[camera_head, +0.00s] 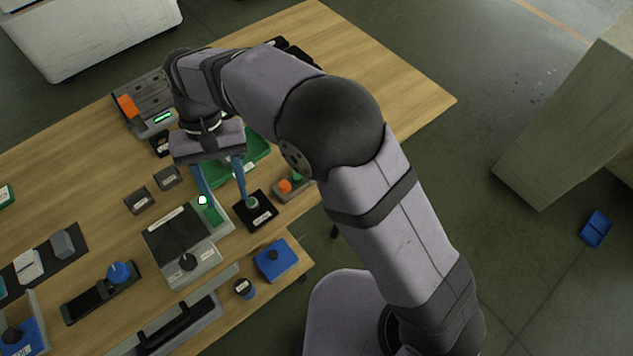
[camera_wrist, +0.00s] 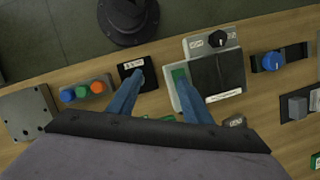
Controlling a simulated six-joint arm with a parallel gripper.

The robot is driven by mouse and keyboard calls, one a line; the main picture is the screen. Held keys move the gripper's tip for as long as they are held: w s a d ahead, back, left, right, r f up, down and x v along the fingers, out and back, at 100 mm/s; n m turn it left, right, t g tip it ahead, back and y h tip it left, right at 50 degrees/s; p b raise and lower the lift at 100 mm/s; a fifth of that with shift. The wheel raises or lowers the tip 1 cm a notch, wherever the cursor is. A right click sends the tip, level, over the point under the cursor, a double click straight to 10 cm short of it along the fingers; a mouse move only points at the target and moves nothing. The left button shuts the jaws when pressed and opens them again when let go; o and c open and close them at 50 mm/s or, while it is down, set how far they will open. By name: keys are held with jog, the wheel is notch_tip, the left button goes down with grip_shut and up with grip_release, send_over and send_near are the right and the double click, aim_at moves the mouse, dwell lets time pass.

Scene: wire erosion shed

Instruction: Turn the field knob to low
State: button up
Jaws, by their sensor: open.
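A black knob (camera_head: 187,262) sits on the front of a grey box with a dark top panel (camera_head: 172,230). It also shows in the wrist view (camera_wrist: 217,39), between small white labels too small to read. A blue knob (camera_head: 118,272) on a black base stands further left; it shows at the right of the wrist view (camera_wrist: 273,60). I cannot tell from the lettering which is the field knob. My gripper (camera_head: 226,199) is open and points down behind and right of the grey box. Its blue fingers are apart with nothing seen held between them (camera_wrist: 160,77).
A black labelled plate (camera_head: 262,216) lies by the right fingertip, and a green pad (camera_head: 214,214) by the left one. A button box (camera_wrist: 82,92), a blue box (camera_head: 276,261) and a black-handled unit (camera_head: 180,325) are nearby. Bare wood (camera_head: 400,90) lies at the right.

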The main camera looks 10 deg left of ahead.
jog(key=shift+m+t+y, duration=0.3)
jog(key=shift+m+y, duration=0.1)
jog(key=shift+m, duration=0.2)
jog(key=w+d, duration=0.1)
jog(key=d, duration=0.2)
jog(key=w+d+f+b, duration=0.1)
jog(key=w+d, duration=0.1)
jog(key=d, duration=0.1)
jog(key=w+d+f+b, duration=0.1)
jog(key=w+d, duration=0.1)
jog(key=d, duration=0.1)
jog(key=shift+w+d+f, duration=0.1)
jog(key=shift+d+f, duration=0.05)
jog(key=shift+f, duration=0.05)
jog(key=shift+m+t, duration=0.4)
jog(key=shift+m, duration=0.1)
jog(key=d, duration=0.2)
jog(key=w+d+f+b, duration=0.1)
jog(key=d, duration=0.2)
jog(key=d+f+b, duration=0.1)
jog(key=d, duration=0.2)
jog(key=shift+w+d+f, duration=0.15)
jog(key=shift+w+d, duration=0.05)
jog(key=shift+w, duration=0.1)
jog(key=shift+d+f+b, duration=0.15)
jog(key=shift+d+b, duration=0.2)
jog(key=shift+d, duration=0.35)
